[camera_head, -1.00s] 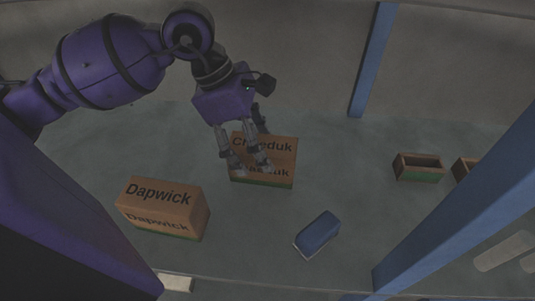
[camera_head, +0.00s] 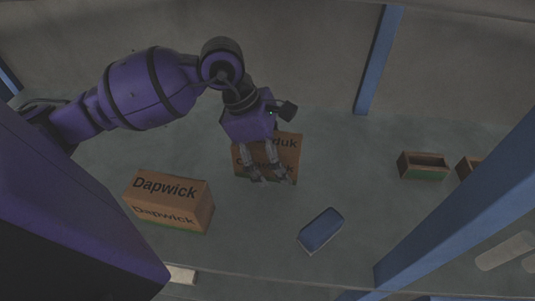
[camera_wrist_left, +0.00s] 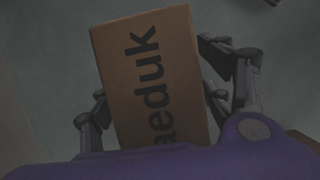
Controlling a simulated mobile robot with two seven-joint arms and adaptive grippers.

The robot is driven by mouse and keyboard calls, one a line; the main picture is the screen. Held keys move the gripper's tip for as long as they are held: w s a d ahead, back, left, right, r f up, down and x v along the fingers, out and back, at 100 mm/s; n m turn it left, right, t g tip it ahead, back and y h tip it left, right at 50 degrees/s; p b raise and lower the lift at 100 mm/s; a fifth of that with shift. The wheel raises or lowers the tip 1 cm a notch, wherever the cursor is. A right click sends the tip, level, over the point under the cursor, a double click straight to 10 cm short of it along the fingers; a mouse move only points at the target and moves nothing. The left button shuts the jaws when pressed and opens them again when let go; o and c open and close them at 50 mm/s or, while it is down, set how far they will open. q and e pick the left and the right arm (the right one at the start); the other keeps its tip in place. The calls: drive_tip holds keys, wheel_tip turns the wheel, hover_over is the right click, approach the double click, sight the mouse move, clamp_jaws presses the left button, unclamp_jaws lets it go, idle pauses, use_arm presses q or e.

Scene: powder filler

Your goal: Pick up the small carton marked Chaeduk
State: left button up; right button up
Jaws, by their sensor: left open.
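The small brown carton marked Chaeduk (camera_head: 289,146) stands on the grey surface near the middle of the head view, partly hidden by my left gripper. My left gripper (camera_head: 269,179) is open over the carton. In the left wrist view the carton (camera_wrist_left: 150,75) lies between the two fingers of the left gripper (camera_wrist_left: 155,112), with "aeduk" readable on its face. Dark finger parts show on both sides of it. I cannot tell whether either finger touches it. My right gripper is not in view.
A larger carton marked Dapwick (camera_head: 168,201) stands to the left. A blue object (camera_head: 321,230) lies to the lower right. A small open box (camera_head: 423,165) stands at the right, beside another partly hidden one (camera_head: 468,169). Blue posts (camera_head: 377,60) rise at the back and right.

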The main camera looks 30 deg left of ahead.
use_arm(q)
drive_tip(key=shift+f, duration=0.2)
idle(0.3)
drive_tip(key=shift+c, duration=0.2)
drive_tip(key=c, duration=1.6)
